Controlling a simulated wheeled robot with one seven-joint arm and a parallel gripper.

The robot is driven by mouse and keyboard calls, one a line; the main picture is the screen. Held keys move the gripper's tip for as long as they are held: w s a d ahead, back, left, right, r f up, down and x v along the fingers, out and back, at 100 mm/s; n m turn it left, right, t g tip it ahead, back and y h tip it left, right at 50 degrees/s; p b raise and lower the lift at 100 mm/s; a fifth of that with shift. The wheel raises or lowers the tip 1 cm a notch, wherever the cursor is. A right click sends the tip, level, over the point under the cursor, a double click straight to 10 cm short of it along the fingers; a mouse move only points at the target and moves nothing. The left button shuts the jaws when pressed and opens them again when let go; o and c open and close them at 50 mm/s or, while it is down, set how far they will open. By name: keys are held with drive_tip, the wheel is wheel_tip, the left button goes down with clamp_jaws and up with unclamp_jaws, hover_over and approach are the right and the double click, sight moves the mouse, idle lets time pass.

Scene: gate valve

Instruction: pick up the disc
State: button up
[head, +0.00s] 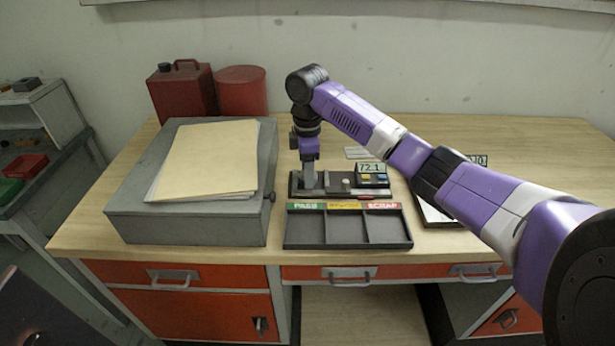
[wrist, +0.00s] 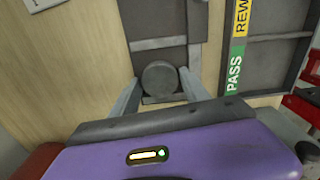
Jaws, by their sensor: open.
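A dark grey round disc (wrist: 160,76) sits on the flat gauge fixture (wrist: 167,45), between my two fingers in the wrist view. My gripper (wrist: 159,90) is open, with one finger on each side of the disc; I cannot tell whether either finger touches it. In the head view my gripper (head: 309,184) points down at the left end of the gauge fixture (head: 338,194) and hides the disc there.
A sorting tray (head: 348,246) with PASS, a yellow middle label and SCRAP stands in front of the fixture. A grey box (head: 190,230) with folders (head: 207,160) stands left, red cans (head: 183,92) behind.

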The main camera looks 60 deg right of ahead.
drive_tip(key=shift+r, duration=0.1)
clamp_jaws()
